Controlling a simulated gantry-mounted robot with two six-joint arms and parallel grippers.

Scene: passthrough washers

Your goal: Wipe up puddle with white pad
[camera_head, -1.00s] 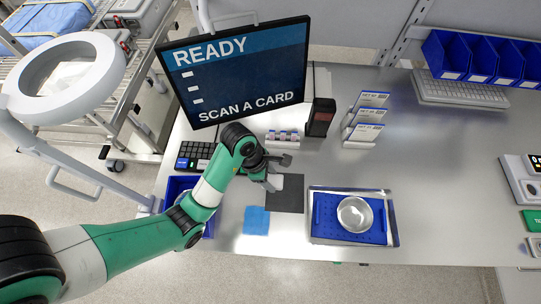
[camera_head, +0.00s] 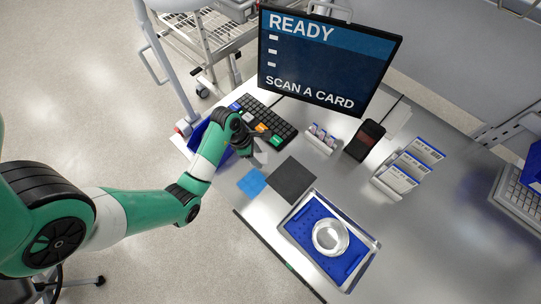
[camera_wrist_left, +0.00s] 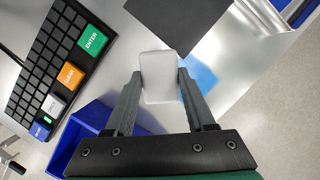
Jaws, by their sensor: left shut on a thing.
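My left gripper (camera_head: 257,148) is shut on the white pad (camera_wrist_left: 160,82), a small rounded block, pinched between its two fingers in the left wrist view. In the head view the arm hides most of the pad. The gripper is over the metal table between the keypad and a dark grey square mat (camera_head: 291,181). A flat blue square (camera_head: 252,182) lies beside the mat; part of it shows behind the right finger in the left wrist view (camera_wrist_left: 202,74). I cannot make out a clear puddle on the shiny table. My right gripper is not in view.
The keypad (camera_head: 273,124) and a blue bin (camera_head: 199,134) are close to the gripper. A monitor (camera_head: 325,62), a card reader (camera_head: 364,140) and label holders (camera_head: 398,179) stand behind.

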